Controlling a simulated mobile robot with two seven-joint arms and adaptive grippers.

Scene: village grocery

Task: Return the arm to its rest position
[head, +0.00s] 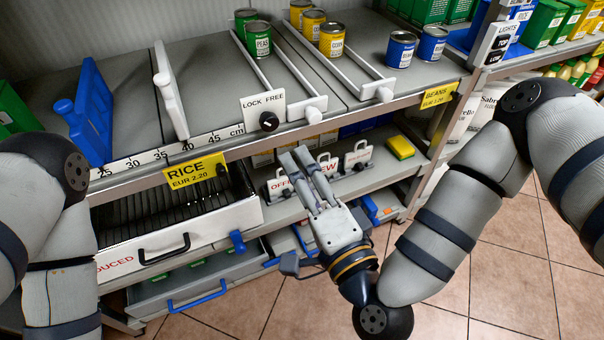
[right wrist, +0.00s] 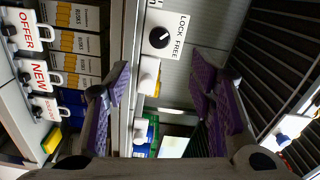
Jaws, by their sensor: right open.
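My right gripper (head: 307,176) is in front of the lower shelf in the head view, below the front edge of the upper shelf. Its fingers point up toward the shelf. In the right wrist view the two purple-padded fingers (right wrist: 160,90) are spread wide with nothing between them. My right arm (head: 436,240) reaches in from the right, bent at the elbow. My left arm (head: 50,215) shows at the left edge, and its gripper is out of view.
The upper shelf edge (head: 233,148) carries a LOCK FREE sign (head: 264,107) with a black knob and a RICE label (head: 195,172). Green, yellow and blue cans stand above. OFFER and NEW signs (head: 327,168) stand on the lower shelf near my gripper. Open tiled floor (head: 500,250) lies right.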

